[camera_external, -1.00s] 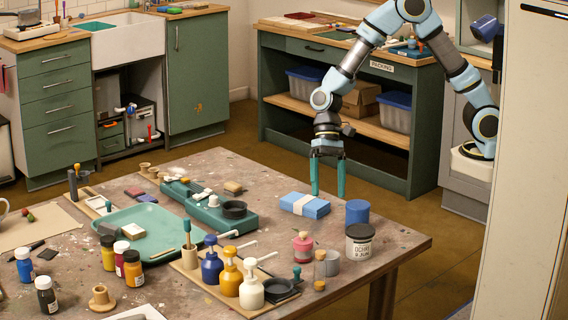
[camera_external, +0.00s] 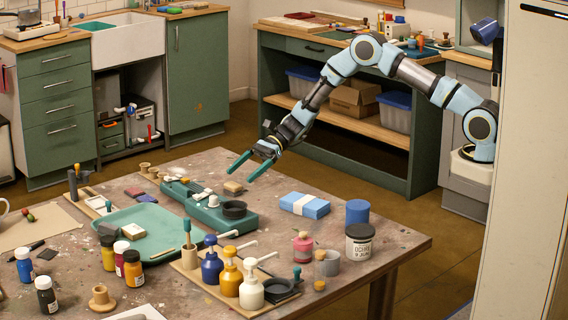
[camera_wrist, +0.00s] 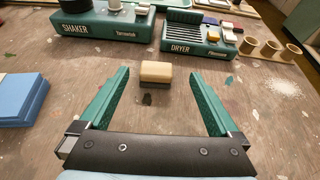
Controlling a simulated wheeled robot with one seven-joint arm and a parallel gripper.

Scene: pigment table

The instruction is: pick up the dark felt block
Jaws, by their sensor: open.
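A small block (camera_external: 233,187) with a tan top and a dark lower layer lies on the paint-spotted table (camera_external: 330,240). In the wrist view the block (camera_wrist: 155,74) sits ahead, between the lines of my two teal fingers, its dark side facing me. It is the likeliest dark felt block. My gripper (camera_external: 238,176) is open and empty, above the table and tilted towards the block. In the wrist view my gripper (camera_wrist: 161,72) has its fingers wide apart, one on each side of the block. I cannot tell the exact height gap.
The teal shaker (camera_wrist: 100,24) and dryer (camera_wrist: 195,45) stand just behind the block. Bare table surrounds the block's near side.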

